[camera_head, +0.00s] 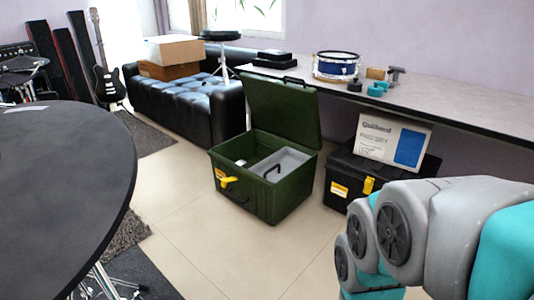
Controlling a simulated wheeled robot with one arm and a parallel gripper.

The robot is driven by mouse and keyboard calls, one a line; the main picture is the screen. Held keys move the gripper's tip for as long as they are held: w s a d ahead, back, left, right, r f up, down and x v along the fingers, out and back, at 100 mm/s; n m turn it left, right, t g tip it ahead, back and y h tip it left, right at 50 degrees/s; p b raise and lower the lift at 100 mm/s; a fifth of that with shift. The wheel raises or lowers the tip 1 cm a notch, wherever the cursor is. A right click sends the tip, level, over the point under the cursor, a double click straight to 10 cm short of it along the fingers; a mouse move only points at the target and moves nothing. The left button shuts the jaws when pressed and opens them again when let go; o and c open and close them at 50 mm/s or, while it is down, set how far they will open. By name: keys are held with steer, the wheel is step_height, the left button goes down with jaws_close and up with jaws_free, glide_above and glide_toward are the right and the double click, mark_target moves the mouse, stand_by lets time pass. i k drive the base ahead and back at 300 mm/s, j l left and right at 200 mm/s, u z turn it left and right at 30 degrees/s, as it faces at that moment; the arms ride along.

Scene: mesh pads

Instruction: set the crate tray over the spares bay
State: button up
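The green crate (290,196) stands on the floor in the middle of the view with its lid (281,106) raised at the back. A grey tray (290,160) with a dark handle (272,171) sits inside, toward the right part of the crate. The left part of the crate is uncovered, and a small pale thing (241,162) shows in it. No label marks the spares bay, so I cannot tell which part it is. My arm comes in from the bottom right; its gripper is not in view.
A black toolbox (340,175) with a Quilhard carton (388,143) on it stands right of the crate, beside the long bench (450,102). A round dark table (65,180) fills the left. A black couch (186,103) is behind. Floor (200,245) in front of the crate is clear.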

mark_target(274, 168)
steer(key=i+l, duration=0.4)
steer(key=i+z, duration=0.1)
steer(key=i, duration=0.5)
steer(key=i+j+z, duration=0.1)
steer(key=i, duration=0.45)
steer(key=i+j, duration=0.1)
steer(key=j, duration=0.3)
steer(key=i+j, duration=0.15)
steer(key=j, duration=0.2)
steer(key=i+j+z, duration=0.1)
steer(key=j, duration=0.3)
